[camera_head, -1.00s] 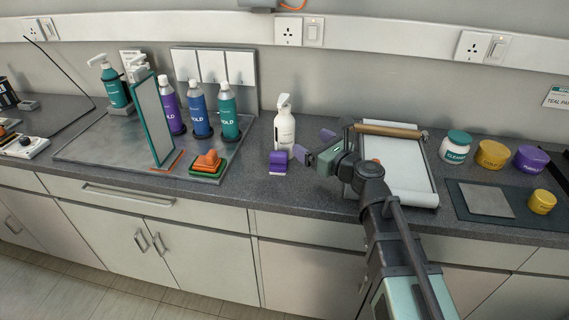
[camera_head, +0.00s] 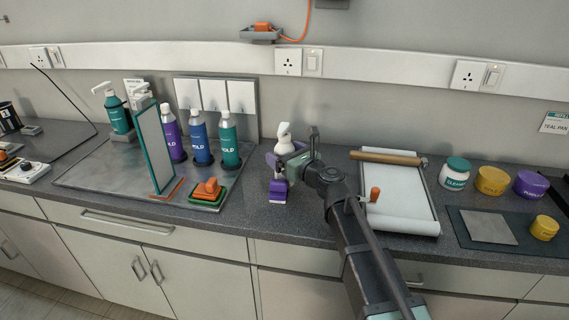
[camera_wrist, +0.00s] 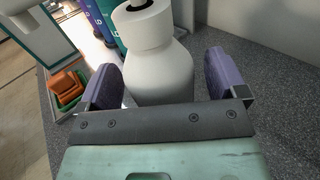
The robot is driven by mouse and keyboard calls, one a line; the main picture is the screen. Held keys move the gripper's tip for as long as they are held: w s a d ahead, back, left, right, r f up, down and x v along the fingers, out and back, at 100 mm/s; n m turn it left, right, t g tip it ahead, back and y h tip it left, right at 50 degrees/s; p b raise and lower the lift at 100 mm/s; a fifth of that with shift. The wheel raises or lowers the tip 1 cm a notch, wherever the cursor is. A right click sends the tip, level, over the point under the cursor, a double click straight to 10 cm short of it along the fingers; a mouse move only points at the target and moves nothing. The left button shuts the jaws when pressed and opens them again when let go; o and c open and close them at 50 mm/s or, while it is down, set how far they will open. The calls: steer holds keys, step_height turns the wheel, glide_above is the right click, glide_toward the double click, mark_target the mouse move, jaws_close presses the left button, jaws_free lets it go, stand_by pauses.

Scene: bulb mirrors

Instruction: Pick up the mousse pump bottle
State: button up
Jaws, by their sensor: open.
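My gripper (camera_head: 284,156) is open at this bottle. In the wrist view the white bottle (camera_wrist: 158,65) stands between the two purple fingers of my gripper (camera_wrist: 162,68). The left finger is close to its side, and a gap shows by the right finger. I cannot read a label that says mousse. A teal bottle with a white pump (camera_head: 117,108) stands at the far left.
Purple, blue and teal bottles (camera_head: 229,140) stand on a tray to the left, behind a teal-framed mirror (camera_head: 155,148). A paper-roll board (camera_head: 398,195) lies to the right. Several jars (camera_head: 491,180) stand farther right.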

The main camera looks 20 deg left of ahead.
steer(key=c, duration=1.2)
steer(key=shift+r, duration=0.1)
step_height(320, 180, up, 20)
steer(key=p, duration=2)
